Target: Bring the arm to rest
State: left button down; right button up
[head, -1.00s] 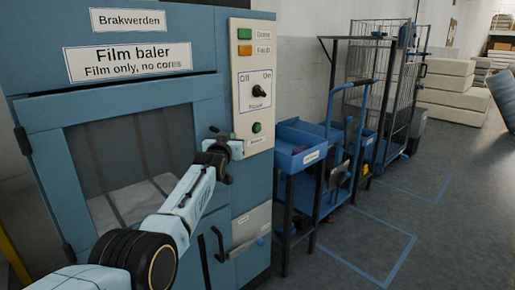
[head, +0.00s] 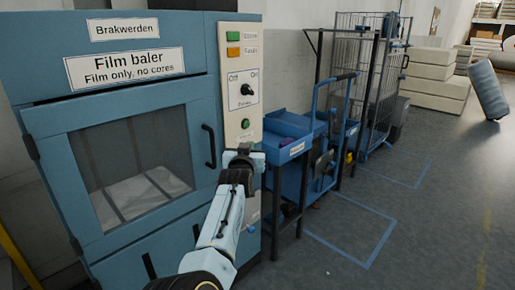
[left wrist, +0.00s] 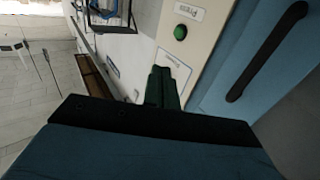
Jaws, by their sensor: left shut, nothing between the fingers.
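My left arm (head: 222,218) reaches up from the bottom of the head view. Its gripper (head: 244,154) is shut and empty in front of the baler's cream control panel (head: 241,75), below the green button (head: 245,124). In the left wrist view the shut dark fingers (left wrist: 162,88) point toward the panel; the green button (left wrist: 180,32) and the black door handle (left wrist: 266,52) show beyond them. I cannot tell the exact gap to the panel. My right gripper is in neither view.
The blue film baler (head: 40,135) stands close on the left, its windowed door closed. A blue cart (head: 290,150) and a wire cage trolley (head: 360,65) stand to its right. A grey-blue roll (head: 487,88) leans at far right. Open floor (head: 430,220) lies at front right.

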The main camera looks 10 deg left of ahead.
pick_arm(q)
jog(key=s+a+f+g+y, duration=0.1)
jog(key=s+a+f+g, duration=0.1)
jog(key=s+a+f, duration=0.55)
jog(key=s+a+f+g+y, duration=0.1)
jog(key=s+a+f+g, duration=0.3)
jog(key=f, duration=0.6)
jog(key=s+a+f+g, duration=0.1)
jog(key=s+a+f, duration=0.2)
jog(key=s+f, duration=0.5)
jog(key=s+f+m+g, duration=0.1)
jog(key=s+f+g, duration=0.35)
jog(key=s, duration=0.85)
jog(key=s+f+g, duration=0.1)
jog(key=s+f, duration=0.7)
jog(key=s, duration=0.5)
jog(key=s+d+m+g+h+p, duration=0.1)
jog(key=s+g+p, duration=0.3)
jog(key=s+p, duration=2.2)
jog(key=shift+s+r+h+p, duration=0.3)
jog(key=shift+s+r, duration=0.1)
jog(key=shift+s, duration=0.6)
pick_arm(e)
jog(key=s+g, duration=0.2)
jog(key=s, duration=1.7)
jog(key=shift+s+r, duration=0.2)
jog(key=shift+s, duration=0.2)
pick_arm(q)
jog(key=shift+g, duration=0.25)
